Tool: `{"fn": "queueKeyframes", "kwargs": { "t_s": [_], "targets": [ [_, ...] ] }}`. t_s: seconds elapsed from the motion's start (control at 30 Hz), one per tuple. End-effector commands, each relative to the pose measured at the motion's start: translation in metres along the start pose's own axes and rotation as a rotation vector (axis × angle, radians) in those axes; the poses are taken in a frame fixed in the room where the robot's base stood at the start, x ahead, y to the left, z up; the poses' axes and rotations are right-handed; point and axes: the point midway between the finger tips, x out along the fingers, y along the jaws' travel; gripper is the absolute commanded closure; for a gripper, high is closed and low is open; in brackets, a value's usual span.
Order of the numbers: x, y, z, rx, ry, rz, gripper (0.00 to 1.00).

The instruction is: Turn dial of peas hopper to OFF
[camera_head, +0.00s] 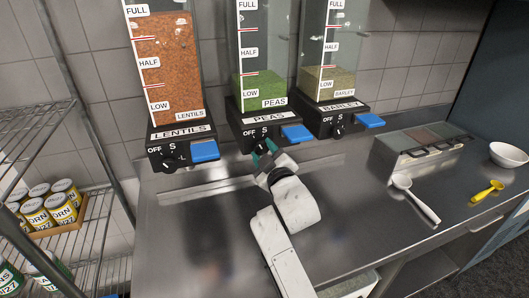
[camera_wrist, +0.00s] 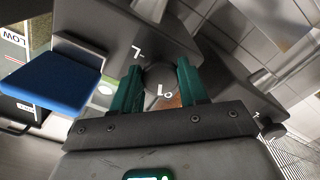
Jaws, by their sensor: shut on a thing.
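The peas hopper (camera_head: 258,88) is the middle of three hoppers on the wall, with green peas below its half mark and a black base labelled PEAS. OFF and S are marked on its front. My gripper (camera_head: 264,148) reaches up to the front of this base, left of its blue lever (camera_head: 297,134). In the wrist view the round dark dial (camera_wrist: 160,78) sits between my two green fingers (camera_wrist: 158,88), which are shut on it. The gripper covers most of the dial in the head view, and I cannot tell which mark it points to.
The lentils hopper (camera_head: 168,70) is on the left and the barley hopper (camera_head: 325,60) on the right, close by. The steel counter (camera_head: 350,215) below is mostly clear.

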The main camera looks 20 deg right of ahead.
Motion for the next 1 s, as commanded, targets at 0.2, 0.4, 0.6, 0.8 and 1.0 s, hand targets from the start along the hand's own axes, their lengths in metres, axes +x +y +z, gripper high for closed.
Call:
{"fn": "queueKeyframes", "kwargs": {
  "t_s": [0.2, 0.4, 0.6, 0.8, 1.0],
  "targets": [
    [0.0, 0.0, 0.0002, -0.07, -0.001, -0.001, 0.87],
    [0.0, -0.0006, -0.0003, -0.094, 0.0, -0.002, 0.87],
    [0.0, -0.0008, -0.0004, -0.096, 0.001, -0.002, 0.87],
    [0.0, -0.0008, -0.0005, -0.096, 0.001, -0.002, 0.52],
    [0.0, -0.0004, -0.0003, -0.094, 0.001, -0.001, 0.33]
  ]
}}
